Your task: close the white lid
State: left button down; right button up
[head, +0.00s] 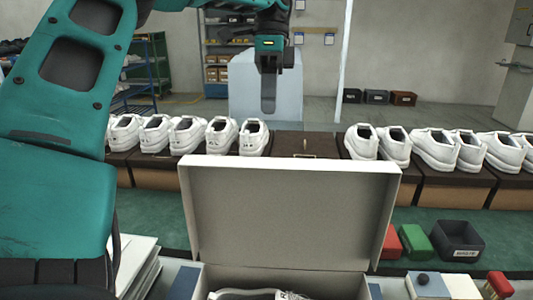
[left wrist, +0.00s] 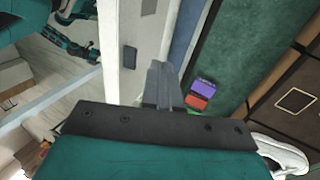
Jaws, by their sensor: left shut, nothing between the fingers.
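The white lid (head: 290,212) stands upright, open, at the back of the shoebox (head: 310,280) in the head view. White shoes (head: 245,294) show inside the box at the bottom edge of the picture. My left gripper (head: 268,106) is shut and empty, pointing down. It appears above the lid's top edge in the head view and apart from it. Its closed fingers also show in the left wrist view (left wrist: 160,85). I cannot clearly make out the lid in the left wrist view. My right gripper is not in view.
Several white shoes (head: 220,134) line brown boxes (head: 305,145) behind the lid. A dark bin (head: 457,240) and red and green blocks (head: 416,242) lie right of it. White sheets (head: 140,262) are stacked at the left. My left arm covers the left side.

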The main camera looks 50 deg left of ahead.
aim_at(265, 160)
pick_arm(q)
jog(key=shift+s+d+f+b, duration=0.15)
jog(key=shift+s+d+f, duration=0.8)
jog(key=shift+f, duration=0.5)
jog(key=shift+s+d+f+b, duration=0.15)
jog(key=shift+s+d+f, duration=0.8)
jog(key=shift+f, duration=0.5)
jog(key=shift+s+d+f+b, duration=0.15)
jog(key=shift+s+d+f, duration=0.8)
jog(key=shift+f, duration=0.5)
jog(key=shift+s+a, duration=0.1)
jog(key=shift+a, duration=0.05)
